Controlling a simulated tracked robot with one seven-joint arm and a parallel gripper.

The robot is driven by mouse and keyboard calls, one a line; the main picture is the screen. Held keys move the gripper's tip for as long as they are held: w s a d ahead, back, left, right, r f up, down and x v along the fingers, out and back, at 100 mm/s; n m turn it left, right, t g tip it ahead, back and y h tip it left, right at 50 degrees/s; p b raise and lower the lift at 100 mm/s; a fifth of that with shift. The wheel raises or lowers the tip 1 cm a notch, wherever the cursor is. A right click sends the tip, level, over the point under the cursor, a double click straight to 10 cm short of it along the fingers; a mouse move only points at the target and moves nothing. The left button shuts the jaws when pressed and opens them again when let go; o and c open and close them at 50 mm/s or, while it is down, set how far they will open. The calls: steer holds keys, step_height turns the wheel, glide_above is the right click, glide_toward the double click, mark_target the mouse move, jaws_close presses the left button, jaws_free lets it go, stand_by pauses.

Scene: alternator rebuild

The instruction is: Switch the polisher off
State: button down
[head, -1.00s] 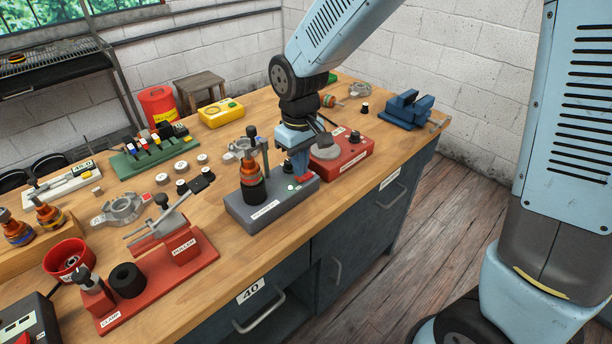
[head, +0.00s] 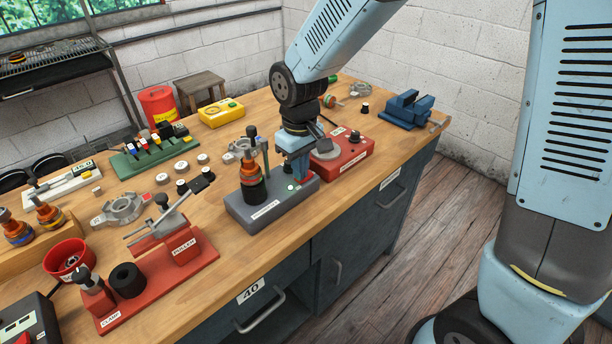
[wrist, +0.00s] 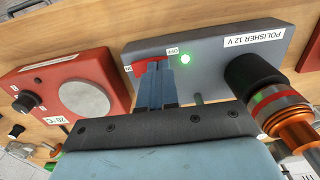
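The polisher (head: 250,212) is a grey box on the bench; its label reads "POLISHER 12 V" in the wrist view (wrist: 215,58). In the head view my gripper (head: 301,178) is over the polisher's right end. A copper-banded rotor (head: 253,178) stands on the polisher.
A red hot-plate unit (head: 350,157) with a round plate and black knob stands close to the right of my gripper. A blue vise (head: 408,110) is farther right. The bench's front edge is near.

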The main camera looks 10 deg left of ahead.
steer(key=shift+f, duration=0.1)
step_height(320, 180, up, 7)
stand_by(1.2)
